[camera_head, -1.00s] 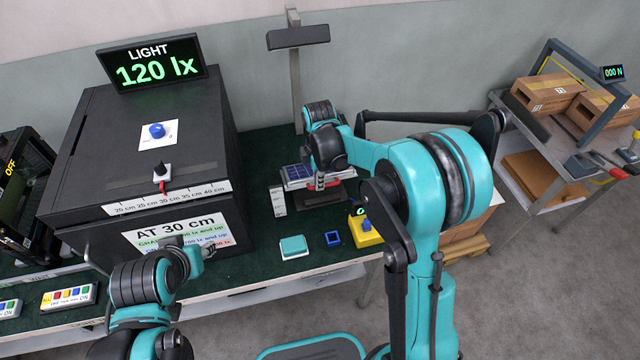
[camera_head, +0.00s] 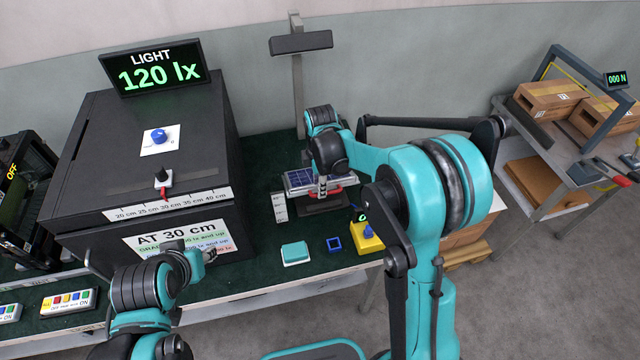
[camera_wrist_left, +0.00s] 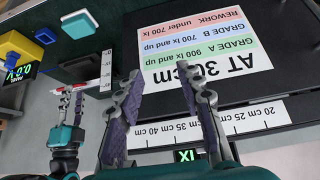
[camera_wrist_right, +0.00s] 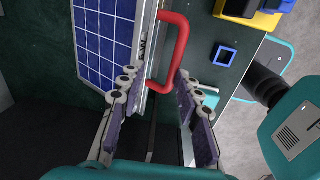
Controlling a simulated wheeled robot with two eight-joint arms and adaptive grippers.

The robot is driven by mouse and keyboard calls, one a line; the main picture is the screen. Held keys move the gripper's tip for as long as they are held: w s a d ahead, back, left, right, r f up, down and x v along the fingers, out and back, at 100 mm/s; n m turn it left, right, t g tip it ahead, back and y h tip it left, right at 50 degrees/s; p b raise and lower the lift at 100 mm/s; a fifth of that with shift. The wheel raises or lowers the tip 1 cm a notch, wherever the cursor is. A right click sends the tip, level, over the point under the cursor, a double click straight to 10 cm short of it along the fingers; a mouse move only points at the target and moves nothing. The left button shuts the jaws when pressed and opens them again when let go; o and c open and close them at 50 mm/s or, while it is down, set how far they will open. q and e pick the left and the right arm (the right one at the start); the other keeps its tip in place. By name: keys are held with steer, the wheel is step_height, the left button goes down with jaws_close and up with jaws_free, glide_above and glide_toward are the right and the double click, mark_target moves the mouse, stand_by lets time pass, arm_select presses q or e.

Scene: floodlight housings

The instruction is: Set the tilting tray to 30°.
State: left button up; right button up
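The tilting tray carries a blue solar panel (camera_head: 300,179) on the green bench. Its red handle (camera_wrist_right: 178,45) shows in the right wrist view, along the panel's edge. My right gripper (camera_wrist_right: 156,90) is open, with its fingers either side of the handle's near end; contact cannot be told. In the head view it is at the tray's front (camera_head: 322,188). A white scale card (camera_head: 279,207) stands left of the tray; its reading is too small to tell. My left gripper (camera_wrist_left: 168,95) is open and empty before the black box's sign (camera_wrist_left: 205,50).
The black light box (camera_head: 75,150) with a 120 lx display (camera_head: 158,75) stands left. A teal pad (camera_head: 295,253), a blue square frame (camera_head: 334,243) and a yellow box with a blue knob (camera_head: 368,237) lie in front of the tray. A lamp post (camera_head: 297,80) stands behind.

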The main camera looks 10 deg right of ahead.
stand_by(0.5)
step_height(320, 180, up, 12)
steer(key=shift+s, duration=0.35)
stand_by(0.5)
steer(key=s+d+m+t, duration=0.2)
steer(key=s+m+t, duration=0.1)
steer(key=s+m, duration=0.6)
steer(key=s+d+m+t, duration=0.2)
steer(key=s+m+t, duration=0.1)
steer(key=s+m, duration=0.6)
steer(key=s, duration=0.2)
steer(key=shift+s+d+f+t, duration=0.3)
steer(key=shift+s+d+f, duration=0.05)
steer(key=shift+d, duration=0.15)
